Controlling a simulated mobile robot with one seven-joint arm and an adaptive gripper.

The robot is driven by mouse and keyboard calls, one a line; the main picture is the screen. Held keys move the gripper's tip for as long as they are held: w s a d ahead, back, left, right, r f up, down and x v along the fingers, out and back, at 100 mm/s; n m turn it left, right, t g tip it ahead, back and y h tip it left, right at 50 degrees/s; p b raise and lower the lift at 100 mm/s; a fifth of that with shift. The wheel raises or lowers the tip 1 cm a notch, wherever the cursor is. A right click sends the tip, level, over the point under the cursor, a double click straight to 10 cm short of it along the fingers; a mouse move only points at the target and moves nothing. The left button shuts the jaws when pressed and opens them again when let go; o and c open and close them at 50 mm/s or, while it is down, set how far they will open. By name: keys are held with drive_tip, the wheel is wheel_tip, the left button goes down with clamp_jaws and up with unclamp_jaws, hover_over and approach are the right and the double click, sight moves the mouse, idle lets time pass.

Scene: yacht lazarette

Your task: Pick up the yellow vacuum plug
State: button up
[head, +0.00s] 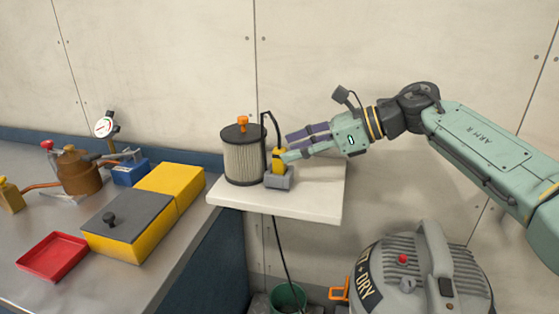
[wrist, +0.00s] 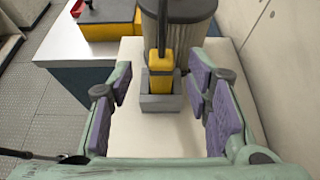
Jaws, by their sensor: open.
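The yellow vacuum plug (head: 278,157) stands upright in a small grey holder (head: 279,181) on a white shelf (head: 318,196). A black cable rises from its top. In the wrist view the plug (wrist: 161,80) sits in its holder (wrist: 160,103), between the lines of my two fingers and a little beyond them. My gripper (head: 296,144) is open, with purple pads, and comes in from the right at the plug's height. In the head view one finger overlaps the plug's edge; I cannot tell whether it touches. The wrist view shows my gripper (wrist: 162,88) empty.
A metal bench (head: 130,285) at the left holds a yellow box (head: 130,228), a red tray (head: 52,257) and a gauge. A grey vacuum (head: 405,280) stands below right.

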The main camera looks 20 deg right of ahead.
sight(279, 166)
drive_tip(key=shift+x, duration=1.35)
drive_tip(key=shift+c, duration=0.4)
clamp_jaws()
